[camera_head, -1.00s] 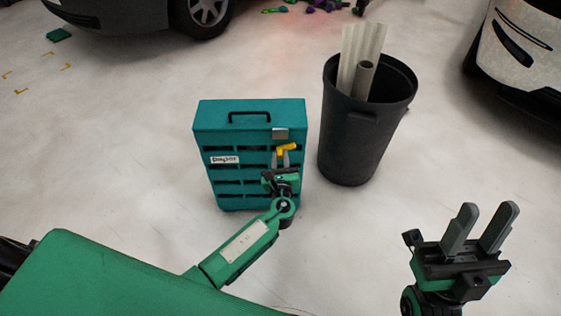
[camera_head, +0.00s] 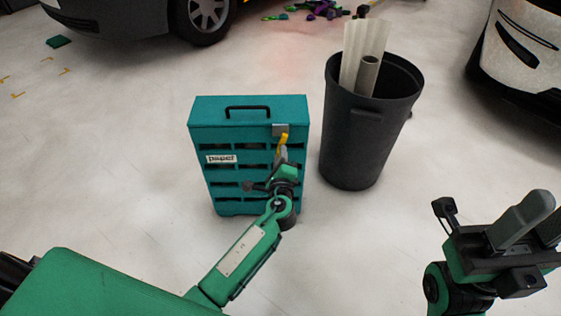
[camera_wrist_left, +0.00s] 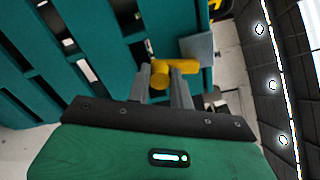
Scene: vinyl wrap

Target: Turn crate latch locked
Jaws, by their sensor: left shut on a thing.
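A teal crate (camera_head: 245,112) with a slotted front stands upright on the floor in the head view. Its yellow latch (camera_head: 284,139) hangs below a grey metal plate (camera_head: 280,129) at the upper right of the front, its handle pointing nearly straight down. My left gripper (camera_head: 281,154) is shut on the latch; the fingers hide its lower part. In the left wrist view the yellow latch (camera_wrist_left: 180,67) sits at the tips of the left gripper's grey fingers (camera_wrist_left: 160,80), beside the metal plate (camera_wrist_left: 197,48). My right gripper (camera_head: 530,222) is open and empty at the right edge.
A black bin (camera_head: 350,145) with pale rolls (camera_head: 365,62) in it stands close to the crate's right side. Parked cars stand at the back left (camera_head: 140,15) and right (camera_head: 525,60). The floor to the crate's left is clear.

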